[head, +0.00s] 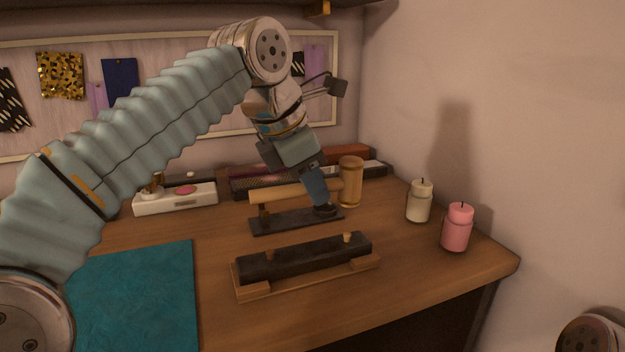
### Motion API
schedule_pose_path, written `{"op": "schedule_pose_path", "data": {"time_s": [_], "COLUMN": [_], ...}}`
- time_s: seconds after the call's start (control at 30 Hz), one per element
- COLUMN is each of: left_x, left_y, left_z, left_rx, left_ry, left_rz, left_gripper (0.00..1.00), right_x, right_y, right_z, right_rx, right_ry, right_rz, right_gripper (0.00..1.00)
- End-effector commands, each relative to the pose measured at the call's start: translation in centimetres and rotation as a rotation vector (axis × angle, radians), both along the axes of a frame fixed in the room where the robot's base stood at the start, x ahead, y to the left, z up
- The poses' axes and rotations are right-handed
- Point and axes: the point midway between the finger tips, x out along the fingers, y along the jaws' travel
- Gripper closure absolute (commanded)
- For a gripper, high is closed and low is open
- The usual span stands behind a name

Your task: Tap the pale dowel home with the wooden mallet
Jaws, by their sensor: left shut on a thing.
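The wooden mallet, with its barrel-shaped head (350,183) at the right and its handle (275,194) running left, lies level over a dark stand (290,222). My left gripper (320,193) points down and is shut on the handle near the head. Its fingers hide part of the handle. I cannot tell whether the mallet still touches the stand. In front, a dark block (305,260) sits in a wooden cradle (310,283). The pale dowel (347,238) stands up from the block's right part; a browner dowel (269,255) stands at its left. My right gripper is out of view.
A cream candle (419,203) and a pink candle (457,229) stand at the right, near the wall. A teal mat (135,300) lies at the left front. A white tray (175,200) and dark box (262,180) are behind. The table between block and candles is clear.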

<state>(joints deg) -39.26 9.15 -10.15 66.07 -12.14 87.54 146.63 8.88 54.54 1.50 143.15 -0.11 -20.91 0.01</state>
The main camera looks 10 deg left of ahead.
Motion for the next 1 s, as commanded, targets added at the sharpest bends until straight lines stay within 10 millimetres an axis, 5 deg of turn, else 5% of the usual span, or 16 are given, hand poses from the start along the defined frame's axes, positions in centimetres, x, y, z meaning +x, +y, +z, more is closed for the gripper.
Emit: {"op": "schedule_pose_path", "data": {"time_s": [0.37,0.67,1.0], "left_x": [0.0,0.0,0.0], "left_y": [0.0,0.0,0.0], "left_z": [0.0,-6.9,-2.6], "left_rx": [-0.001,-0.001,-0.001], "left_ry": [-0.002,-0.001,-0.002], "left_rz": [0.000,-0.001,0.000], "left_gripper": [1.00,1.00,1.00], "right_x": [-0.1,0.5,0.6], "right_y": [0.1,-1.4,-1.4], "right_z": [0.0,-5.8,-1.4], "right_rx": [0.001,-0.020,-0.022], "right_ry": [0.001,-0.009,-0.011], "right_rz": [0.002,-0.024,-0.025], "right_gripper": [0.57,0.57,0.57]}}
